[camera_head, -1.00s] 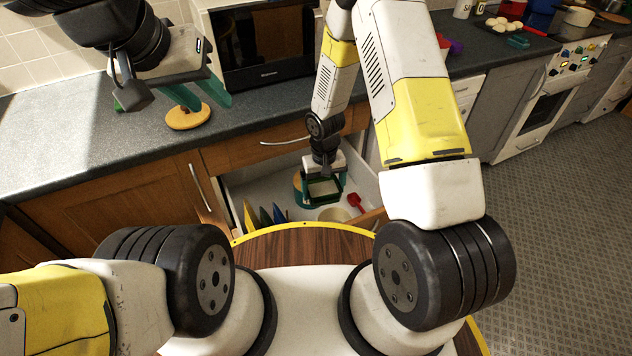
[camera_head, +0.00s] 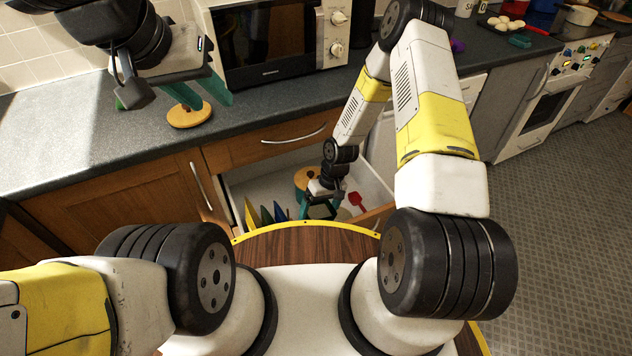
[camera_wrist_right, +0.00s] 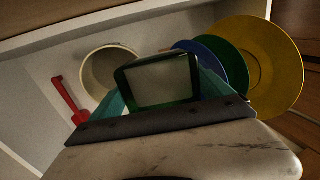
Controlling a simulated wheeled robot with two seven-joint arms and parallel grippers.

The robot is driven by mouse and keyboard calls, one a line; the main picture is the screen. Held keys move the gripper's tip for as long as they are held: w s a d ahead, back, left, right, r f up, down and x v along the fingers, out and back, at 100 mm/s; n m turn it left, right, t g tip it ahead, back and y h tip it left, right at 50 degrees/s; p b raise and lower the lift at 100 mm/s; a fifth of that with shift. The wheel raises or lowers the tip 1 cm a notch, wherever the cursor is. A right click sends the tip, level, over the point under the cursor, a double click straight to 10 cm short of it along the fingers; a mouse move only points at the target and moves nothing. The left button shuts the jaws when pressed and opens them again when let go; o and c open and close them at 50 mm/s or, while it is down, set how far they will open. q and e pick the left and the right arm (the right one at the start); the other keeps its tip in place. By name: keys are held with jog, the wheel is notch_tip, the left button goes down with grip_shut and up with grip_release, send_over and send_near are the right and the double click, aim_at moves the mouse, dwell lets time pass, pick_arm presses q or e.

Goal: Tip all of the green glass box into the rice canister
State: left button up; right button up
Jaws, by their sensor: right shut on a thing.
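My right gripper (camera_head: 320,203) is low over the open drawer, its teal fingers closed around the green glass box. In the right wrist view the green glass box (camera_wrist_right: 160,80) sits between the fingers, with a dark green rim and a pale inside; whether that is contents I cannot tell. A round, cream, open-topped canister (camera_wrist_right: 96,72), apparently the rice canister, stands in the drawer beside the box in that view. In the head view it is mostly hidden by the gripper.
A microwave (camera_head: 270,45) stands on the counter behind. The drawer's walls are close around the right gripper.

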jog(key=shift+w+d+r+g+y, duration=0.1)
jog(key=shift+d+g+y, duration=0.1)
jog(key=shift+y, duration=0.35)
jog(key=shift+w+d+g+y, duration=0.1)
jog(key=shift+g+y, duration=0.1)
jog(key=shift+y, duration=0.35)
jog(key=shift+g+y, duration=0.5)
jog(key=shift+y, duration=0.7)
jog(key=y, duration=0.1)
jog(key=d+g+y, duration=0.1)
jog(key=y, duration=0.2)
jog(key=shift+w+d+g, duration=0.25)
jog(key=shift+w+g, duration=0.1)
jog(key=shift+g, duration=0.05)
jog(key=y, duration=0.1)
jog(key=d+g+y, duration=0.1)
jog(key=y, duration=0.1)
jog(key=shift+w+d+r, duration=0.1)
jog(key=shift+w, duration=0.05)
